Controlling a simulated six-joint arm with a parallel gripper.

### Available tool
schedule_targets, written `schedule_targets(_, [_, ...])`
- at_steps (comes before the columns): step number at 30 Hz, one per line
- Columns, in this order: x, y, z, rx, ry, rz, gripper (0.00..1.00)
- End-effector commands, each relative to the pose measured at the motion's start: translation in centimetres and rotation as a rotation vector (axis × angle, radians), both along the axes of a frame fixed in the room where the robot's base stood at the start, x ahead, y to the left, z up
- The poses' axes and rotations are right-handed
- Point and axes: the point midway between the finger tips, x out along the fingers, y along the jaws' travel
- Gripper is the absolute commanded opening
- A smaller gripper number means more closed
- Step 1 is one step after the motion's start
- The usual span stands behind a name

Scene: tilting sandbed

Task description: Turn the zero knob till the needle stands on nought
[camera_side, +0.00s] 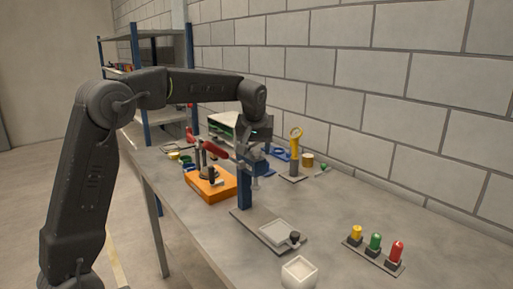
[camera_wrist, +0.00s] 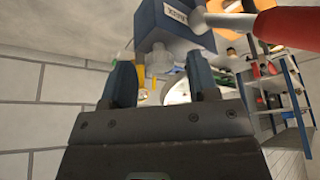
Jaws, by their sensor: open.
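My gripper (camera_side: 257,160) hangs over the bench beside a blue post (camera_side: 244,192) with a red-handled lever (camera_side: 215,147). In the wrist view the blue fingers of my gripper (camera_wrist: 160,78) are apart. A pale, rounded knob-like piece (camera_wrist: 160,61) shows between them, below a labelled blue block (camera_wrist: 172,24). I cannot tell whether the fingers touch it or whether it is the zero knob. The red handle (camera_wrist: 290,25) is at the upper right there. I cannot make out a needle or a nought mark in either view.
An orange box (camera_side: 210,186) stands left of the post. A grey plate with a shallow square tray (camera_side: 274,233) and a white cup (camera_side: 299,272) lie in front. Yellow, green and red lamp-like pieces (camera_side: 375,243) are at right. A yellow-ringed stand (camera_side: 296,140) is behind.

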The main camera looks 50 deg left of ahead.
Motion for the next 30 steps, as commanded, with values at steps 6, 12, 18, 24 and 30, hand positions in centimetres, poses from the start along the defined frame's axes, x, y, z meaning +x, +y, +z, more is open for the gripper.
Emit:
schedule_targets(6, [0.07,0.08,-0.28,0.001,0.001,0.000,0.54])
schedule_targets(12, [0.07,0.07,-0.25,0.000,0.000,0.000,0.45])
schedule_targets(18, [0.06,0.06,-0.23,0.000,0.000,0.000,0.26])
schedule_targets(24, [0.06,0.06,-0.23,0.000,0.000,0.000,0.06])
schedule_targets(30, [0.03,0.07,-0.21,0.000,0.000,-0.013,0.06])
